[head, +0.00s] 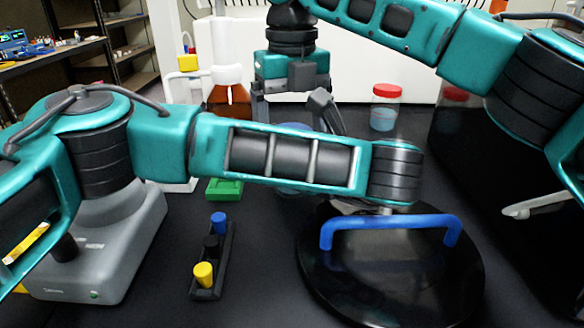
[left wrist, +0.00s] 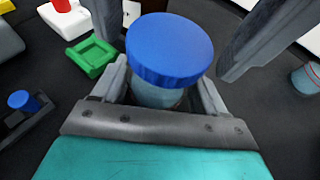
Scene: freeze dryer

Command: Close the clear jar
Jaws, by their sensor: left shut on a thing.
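The clear jar (left wrist: 158,96) stands upright in the left wrist view, with its blue lid (left wrist: 172,48) sitting on top. I cannot tell whether the lid is screwed tight. My left gripper (left wrist: 160,86) is shut on the jar's body, below the lid. In the head view my left forearm hides this gripper and most of the jar. My right gripper (head: 291,108) points down from above in the head view. Its two fingers are apart, one on each side of the lid in the left wrist view, with gaps to it.
A black round lid with a blue handle (head: 390,228) lies at the front right. A red-capped jar (head: 385,108) stands behind. A rack with small capped vials (head: 213,256), a green tray (head: 224,189), a brown bottle (head: 229,99) and a grey device (head: 95,245) are on the left.

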